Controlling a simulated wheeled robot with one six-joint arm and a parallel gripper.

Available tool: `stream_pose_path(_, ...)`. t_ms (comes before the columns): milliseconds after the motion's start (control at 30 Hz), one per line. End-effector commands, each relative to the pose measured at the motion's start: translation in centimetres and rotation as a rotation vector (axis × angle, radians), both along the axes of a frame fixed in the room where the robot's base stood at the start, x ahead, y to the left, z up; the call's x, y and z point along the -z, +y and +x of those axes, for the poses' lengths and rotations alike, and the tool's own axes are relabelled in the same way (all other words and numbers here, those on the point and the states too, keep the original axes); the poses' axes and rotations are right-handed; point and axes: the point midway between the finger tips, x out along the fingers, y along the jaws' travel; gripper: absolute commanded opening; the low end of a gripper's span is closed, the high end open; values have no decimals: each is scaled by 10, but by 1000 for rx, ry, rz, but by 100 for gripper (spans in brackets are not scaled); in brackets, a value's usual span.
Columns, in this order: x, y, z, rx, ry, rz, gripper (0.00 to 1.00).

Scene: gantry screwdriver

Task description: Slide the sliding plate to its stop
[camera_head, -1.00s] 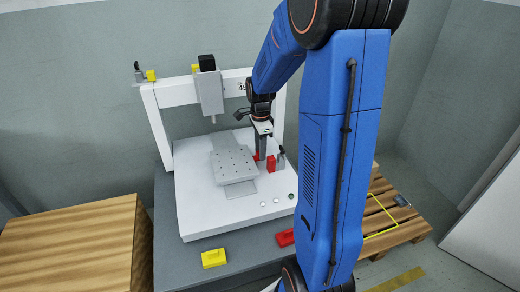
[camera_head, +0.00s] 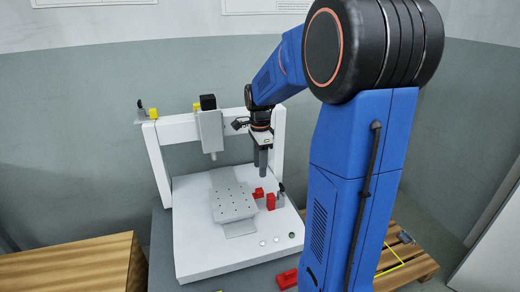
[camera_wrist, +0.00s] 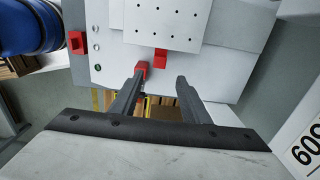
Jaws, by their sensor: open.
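The sliding plate (camera_head: 233,203) is a light grey plate with rows of small holes, lying on the white base (camera_head: 200,260) under the gantry. It also shows at the top of the wrist view (camera_wrist: 165,18). A small red block (camera_head: 259,193) sits at its right edge, also seen in the wrist view (camera_wrist: 160,58). A second red block (camera_head: 271,202) stands just right of it, beside a small grey post. My gripper (camera_head: 263,173) is open and empty, above and beside the plate's right edge. In the wrist view my fingers (camera_wrist: 158,82) point toward the red blocks.
The white gantry (camera_head: 158,165) with its grey screwdriver head (camera_head: 210,132) stands over the plate's far side, left of my gripper. Small round buttons (camera_head: 276,240) line the base's front right. A wooden box (camera_head: 70,265) stands left, a pallet (camera_head: 415,262) right.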

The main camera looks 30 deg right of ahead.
Motion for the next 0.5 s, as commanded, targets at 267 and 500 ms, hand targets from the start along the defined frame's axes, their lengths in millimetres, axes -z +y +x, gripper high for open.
stream_pose_path(267, -49, 0, 0, 0, -3, -1, 42)
stream_pose_path(500, -67, 0, 0, 0, 0, 0, 42)
